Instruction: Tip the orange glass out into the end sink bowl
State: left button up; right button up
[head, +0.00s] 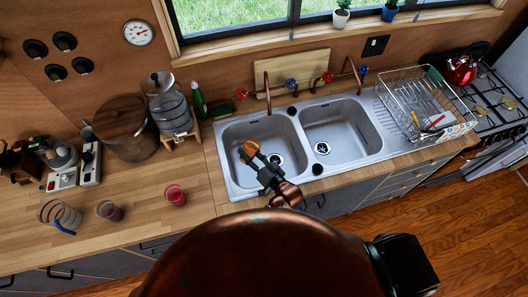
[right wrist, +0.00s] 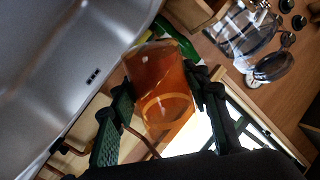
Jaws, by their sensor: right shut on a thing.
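The orange glass (head: 249,149) is held above the left sink bowl (head: 232,138) in the head view. My right gripper (head: 254,157) is shut on it. In the right wrist view the amber, see-through glass (right wrist: 158,80) sits between the two dark fingers of this gripper (right wrist: 160,92). The glass looks tilted; I cannot tell whether liquid is inside. The left bowl's drain (head: 274,160) shows just right of the gripper. The right sink bowl (head: 345,125) is beside it and looks empty. My left gripper is not in view.
Copper taps (head: 268,92) stand behind the bowls. A wire dish rack (head: 415,95) is on the right drainboard. A green bottle (head: 198,98) and a glass dispenser (head: 168,103) are behind.

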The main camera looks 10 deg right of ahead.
jog(key=shift+w+d+f+m, duration=0.1)
jog(key=shift+d+f+m, duration=0.15)
jog(key=shift+f, duration=0.2)
jog(key=shift+r+m, duration=0.1)
jog(key=shift+m, duration=0.25)
jog(key=shift+f+m+g+b, duration=0.3)
jog(key=shift+f+m+b, duration=0.15)
jog(key=shift+m+b, duration=0.5)
jog(key=shift+r+m+y+p, duration=0.3)
jog(key=shift+r+m+p, duration=0.1)
jog(key=shift+m, duration=0.15)
jog(key=shift+r+m+g, duration=0.1)
jog(key=shift+m+g, duration=0.2)
jog(key=shift+m, duration=0.1)
jog(key=shift+f+m+b, duration=0.3)
jog(key=shift+m+b, duration=0.25)
jog(key=shift+m, duration=0.15)
jog(key=shift+w+d+f+m+b, duration=0.1)
jog(key=shift+w+d+m+b, duration=0.1)
jog(key=shift+d+m+b, duration=0.1)
jog(key=shift+w+d+f+m+b, duration=0.2)
jog(key=shift+d+m+b, duration=0.2)
jog(key=shift+m, duration=0.1)
